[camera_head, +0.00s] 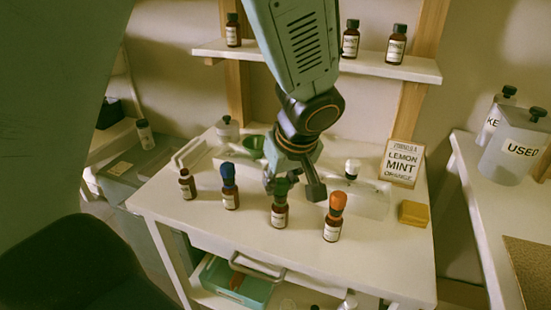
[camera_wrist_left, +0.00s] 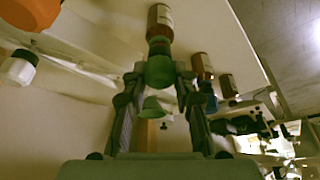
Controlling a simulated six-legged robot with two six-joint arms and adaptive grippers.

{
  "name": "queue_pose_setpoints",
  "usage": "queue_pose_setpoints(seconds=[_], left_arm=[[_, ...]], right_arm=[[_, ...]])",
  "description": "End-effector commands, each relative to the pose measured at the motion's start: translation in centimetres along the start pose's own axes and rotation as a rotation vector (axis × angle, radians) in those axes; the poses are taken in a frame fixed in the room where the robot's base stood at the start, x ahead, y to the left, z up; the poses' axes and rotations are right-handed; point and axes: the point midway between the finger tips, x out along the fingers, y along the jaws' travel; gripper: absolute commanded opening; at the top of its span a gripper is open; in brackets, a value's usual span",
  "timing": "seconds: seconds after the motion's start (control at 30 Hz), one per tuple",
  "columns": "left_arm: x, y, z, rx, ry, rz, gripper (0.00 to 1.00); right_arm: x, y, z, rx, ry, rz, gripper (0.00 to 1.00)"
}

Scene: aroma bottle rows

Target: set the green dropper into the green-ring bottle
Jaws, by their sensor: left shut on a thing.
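The green dropper (camera_head: 281,187) is at the mouth of a brown bottle (camera_head: 279,216) in the front row. My left gripper (camera_head: 292,184) is shut on its green top, coming down from above. In the left wrist view, the dropper (camera_wrist_left: 160,72) sits between the fingers (camera_wrist_left: 160,82), with the brown bottle (camera_wrist_left: 160,22) just beyond it, in line. Dropper and bottle look touching; I cannot tell whether the dropper is fully seated. My right gripper is not in view.
A blue-topped bottle (camera_head: 229,187) and an open bottle (camera_head: 187,184) stand to the left, an orange-topped bottle (camera_head: 333,219) close to the right. The table's front right (camera_head: 385,260) is clear.

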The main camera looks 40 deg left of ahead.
Motion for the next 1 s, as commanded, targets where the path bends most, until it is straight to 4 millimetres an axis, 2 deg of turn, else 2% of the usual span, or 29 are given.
queue_pose_setpoints(seconds=[0.2,0.23,0.5,0.83,1.0], left_arm=[[-0.12,0.06,-0.09,-0.002,0.002,0.003,0.20],[-0.12,0.06,-0.09,-0.002,0.001,0.003,0.30],[-0.11,0.05,-0.08,-0.002,0.001,0.003,0.53],[-0.17,0.04,-0.10,-0.002,0.001,0.003,0.54],[-0.99,0.06,-0.45,-0.002,0.002,0.003,0.54]], right_arm=[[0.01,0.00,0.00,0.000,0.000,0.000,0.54],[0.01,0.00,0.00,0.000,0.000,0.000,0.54],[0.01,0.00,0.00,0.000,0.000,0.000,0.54],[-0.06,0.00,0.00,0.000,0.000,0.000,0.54],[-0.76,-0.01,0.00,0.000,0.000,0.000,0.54]])
